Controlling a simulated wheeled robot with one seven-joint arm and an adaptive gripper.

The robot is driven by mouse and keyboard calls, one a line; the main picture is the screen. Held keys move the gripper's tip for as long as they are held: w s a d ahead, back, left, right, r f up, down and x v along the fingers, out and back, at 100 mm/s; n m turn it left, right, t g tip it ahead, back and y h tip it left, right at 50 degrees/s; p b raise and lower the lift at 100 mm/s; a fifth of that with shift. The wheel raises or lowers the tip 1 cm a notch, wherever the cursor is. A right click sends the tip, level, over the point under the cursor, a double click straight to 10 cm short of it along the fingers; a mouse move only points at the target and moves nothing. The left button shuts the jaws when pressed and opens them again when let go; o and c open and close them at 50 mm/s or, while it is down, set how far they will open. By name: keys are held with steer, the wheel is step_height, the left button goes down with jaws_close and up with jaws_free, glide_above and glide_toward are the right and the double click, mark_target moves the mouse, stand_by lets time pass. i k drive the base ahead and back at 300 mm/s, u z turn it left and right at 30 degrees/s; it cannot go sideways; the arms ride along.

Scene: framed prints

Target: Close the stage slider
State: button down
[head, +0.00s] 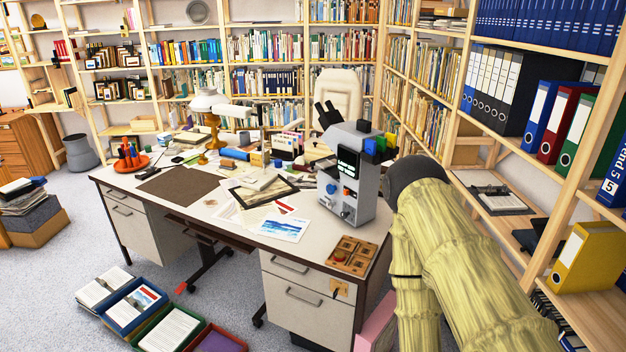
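A grey microscope-like device (352,180) stands upright on the right part of the desk. It has black eyepieces, a dark screen with green text, blue, green and yellow blocks at its upper right, and small knobs low on its front. I cannot make out a stage slider on it or tell whether one is open. My arm, with a yellow bamboo-like surface, rises at the right and ends in a dark rounded joint just right of the device. My gripper does not show; I cannot tell whether it touches anything.
The white desk (130,187) holds papers, a black frame (263,189), a lamp (212,115) and a wooden tray (352,256) near its front right corner. Shelves with binders (540,110) stand close on the right. Open boxes (170,328) lie on the floor in front.

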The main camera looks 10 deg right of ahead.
mark_target(326, 163)
steer(key=z, duration=0.9)
steer(key=i, duration=0.5)
steer(key=u, duration=0.5)
